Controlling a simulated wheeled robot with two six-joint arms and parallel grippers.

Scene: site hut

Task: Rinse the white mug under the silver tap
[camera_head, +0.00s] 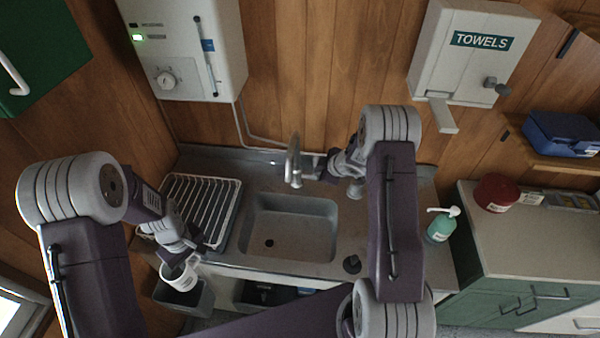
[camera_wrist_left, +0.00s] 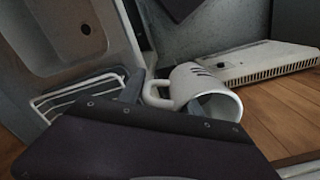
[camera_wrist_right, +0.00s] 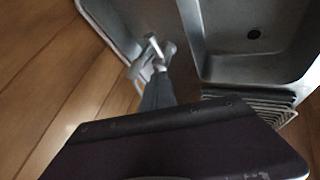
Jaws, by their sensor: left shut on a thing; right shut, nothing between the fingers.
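The white mug (camera_head: 178,279) hangs tilted at the front left of the sink unit, in front of the drainer. My left gripper (camera_head: 181,253) is shut on it; in the left wrist view the mug (camera_wrist_left: 208,88) shows its handle toward the gripper (camera_wrist_left: 138,88) and its open mouth to one side. The silver tap (camera_head: 294,163) stands behind the sink basin (camera_head: 290,222). My right gripper (camera_head: 322,168) is shut and empty just right of the tap. In the right wrist view its tips (camera_wrist_right: 160,72) are at the tap (camera_wrist_right: 147,50); I cannot tell whether they touch.
A wire drainer rack (camera_head: 203,190) lies left of the basin. A dark plug (camera_head: 352,264) sits at the front right. A green soap bottle (camera_head: 440,227) stands on the right end. A grey bin (camera_head: 186,300) is below the mug. The basin is empty.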

